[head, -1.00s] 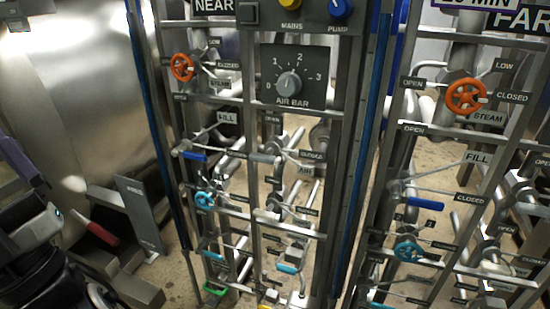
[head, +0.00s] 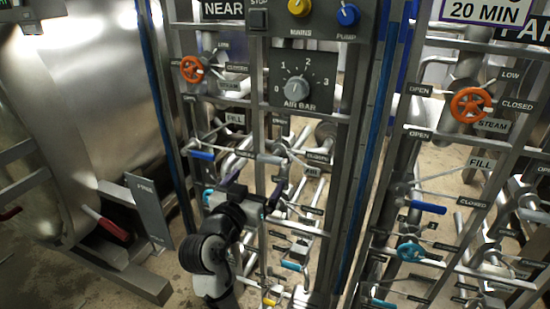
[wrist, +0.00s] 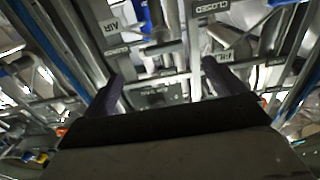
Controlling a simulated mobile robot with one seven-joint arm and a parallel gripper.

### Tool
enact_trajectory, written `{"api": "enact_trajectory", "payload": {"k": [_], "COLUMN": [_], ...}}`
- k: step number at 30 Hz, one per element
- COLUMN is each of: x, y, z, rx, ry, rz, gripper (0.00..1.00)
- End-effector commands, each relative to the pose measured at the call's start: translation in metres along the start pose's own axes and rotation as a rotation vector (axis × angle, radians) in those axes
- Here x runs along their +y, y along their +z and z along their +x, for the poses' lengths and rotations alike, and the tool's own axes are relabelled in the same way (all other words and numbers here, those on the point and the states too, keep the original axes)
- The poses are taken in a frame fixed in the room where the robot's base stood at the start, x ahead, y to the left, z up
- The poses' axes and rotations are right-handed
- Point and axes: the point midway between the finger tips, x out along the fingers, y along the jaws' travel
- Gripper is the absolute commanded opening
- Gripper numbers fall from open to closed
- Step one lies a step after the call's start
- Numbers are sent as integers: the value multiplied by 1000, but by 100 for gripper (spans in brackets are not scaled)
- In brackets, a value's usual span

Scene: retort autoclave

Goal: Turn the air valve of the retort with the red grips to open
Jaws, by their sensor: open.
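The near panel's air valve carries an AIR label (head: 312,171) and a CLOSED label (head: 318,156). A grey-gripped lever (head: 268,158) lies left of these labels. In the wrist view, the AIR label (wrist: 112,25) is at upper left and a grey bar (wrist: 160,48) crosses beyond the fingers. I cannot tell surely whether it is that lever. My gripper (head: 272,198) is in front of the near panel, lower than the lever. In the wrist view, my gripper (wrist: 170,84) is open and empty, its fingers apart. A red grip (head: 105,225) shows low at left, beside the steel vessel.
A blue-gripped fill lever (head: 203,155) and an orange steam wheel (head: 192,69) are close by on the near panel. The far panel, with its orange wheel (head: 470,104), stands at right. Pipes and frame bars crowd the space around my gripper.

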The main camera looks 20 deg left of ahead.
Motion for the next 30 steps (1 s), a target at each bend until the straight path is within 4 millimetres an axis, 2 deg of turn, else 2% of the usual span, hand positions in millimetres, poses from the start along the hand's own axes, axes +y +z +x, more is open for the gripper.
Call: {"api": "enact_trajectory", "payload": {"k": [3,9,15,20,28,30], "x": [1,-1,-1,-1,-1,-1], "y": [-3,-3,-2,-1,0,0], "z": [27,68,95,104,104,104], "rx": [0,0,1,0,1,1], "ry": [2,0,-3,-4,-5,-5], "rz": [-2,-3,-1,0,0,0], "gripper": [95,95,95,95,95,85]}}
